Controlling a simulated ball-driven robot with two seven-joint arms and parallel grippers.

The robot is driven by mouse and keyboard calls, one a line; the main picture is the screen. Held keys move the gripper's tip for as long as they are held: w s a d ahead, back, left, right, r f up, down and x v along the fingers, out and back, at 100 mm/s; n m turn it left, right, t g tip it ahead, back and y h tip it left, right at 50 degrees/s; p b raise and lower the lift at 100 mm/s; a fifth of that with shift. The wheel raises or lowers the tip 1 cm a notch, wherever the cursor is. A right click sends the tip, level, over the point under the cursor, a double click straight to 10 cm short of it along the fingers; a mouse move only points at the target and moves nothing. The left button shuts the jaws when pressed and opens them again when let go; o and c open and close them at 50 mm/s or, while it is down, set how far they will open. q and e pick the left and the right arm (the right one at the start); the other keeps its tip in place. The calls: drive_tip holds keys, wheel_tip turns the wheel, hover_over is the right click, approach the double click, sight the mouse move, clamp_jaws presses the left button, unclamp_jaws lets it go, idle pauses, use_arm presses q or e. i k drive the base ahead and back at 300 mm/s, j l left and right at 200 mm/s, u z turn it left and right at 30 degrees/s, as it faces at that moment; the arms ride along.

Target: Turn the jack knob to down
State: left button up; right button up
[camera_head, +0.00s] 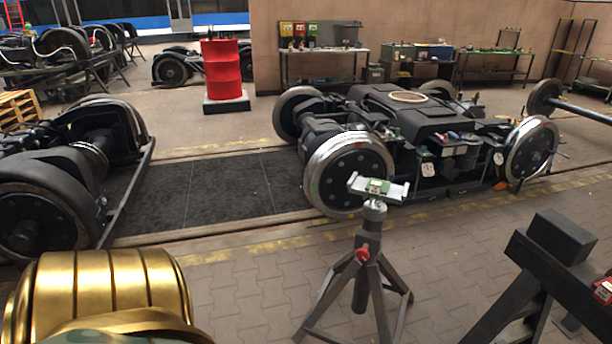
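A dark grey tripod jack (371,225) stands upright on the paved floor in front of the bogie. A small red knob (362,254) sits on the left side of its column, where the legs meet. Neither of my grippers is in view, and nothing touches the jack's knob.
A bogie (410,130) stands on the track behind the jack. Another bogie (60,180) is at left. A dark trestle (550,270) stands at right. A red drum (222,70) and workbenches (322,52) are farther back. Paving left of the jack is clear.

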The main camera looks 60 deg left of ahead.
sight(362, 254)
drive_tip(key=u, duration=1.35)
